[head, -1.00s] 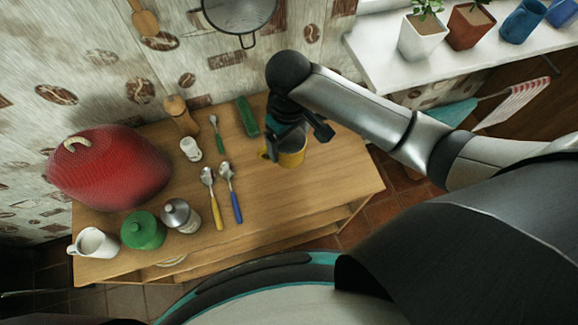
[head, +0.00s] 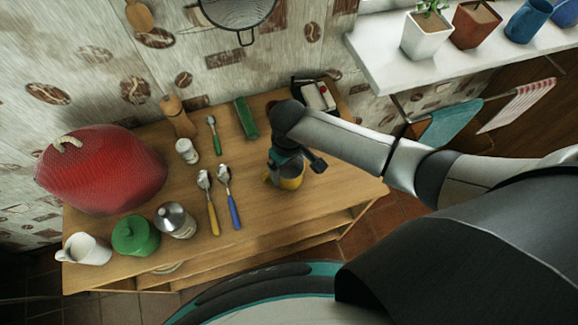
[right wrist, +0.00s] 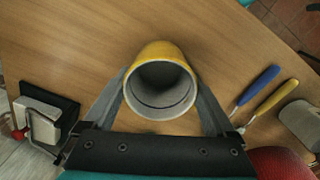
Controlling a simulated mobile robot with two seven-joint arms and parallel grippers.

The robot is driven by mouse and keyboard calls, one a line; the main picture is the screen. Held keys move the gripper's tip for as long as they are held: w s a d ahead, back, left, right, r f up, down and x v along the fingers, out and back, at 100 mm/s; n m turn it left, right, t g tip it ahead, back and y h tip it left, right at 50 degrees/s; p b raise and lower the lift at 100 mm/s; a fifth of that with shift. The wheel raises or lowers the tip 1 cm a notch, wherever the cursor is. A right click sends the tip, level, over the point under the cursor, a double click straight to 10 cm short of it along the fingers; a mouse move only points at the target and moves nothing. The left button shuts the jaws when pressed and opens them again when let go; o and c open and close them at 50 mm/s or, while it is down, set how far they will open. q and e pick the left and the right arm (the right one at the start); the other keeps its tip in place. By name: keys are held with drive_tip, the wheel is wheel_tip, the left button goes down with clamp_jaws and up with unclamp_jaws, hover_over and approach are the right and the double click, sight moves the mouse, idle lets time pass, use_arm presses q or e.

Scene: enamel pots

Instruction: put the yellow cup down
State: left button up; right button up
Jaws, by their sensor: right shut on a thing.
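The yellow cup (head: 291,182) is at the middle right of the wooden table (head: 255,215), mostly covered by my right gripper (head: 286,168) in the head view. In the right wrist view the cup (right wrist: 158,50) shows its yellow outside and its pale, empty inside, with the mouth facing the camera. My right gripper (right wrist: 160,82) is shut on the cup, one finger on each side. The cup is at or just above the tabletop; I cannot tell whether its base touches. My left gripper is not in view.
Left of the cup lie spoons with a blue handle (head: 235,213) and a yellow handle (head: 213,221). A green block (head: 246,117) and a black-and-white device (head: 322,97) are behind. The tabletop right and front of the cup is clear.

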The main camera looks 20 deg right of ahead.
sight(289, 177)
drive_tip(key=shift+f, duration=0.15)
drive_tip(key=o, duration=1.3)
wheel_tip(289, 177, up, 12)
drive_tip(key=p, duration=0.3)
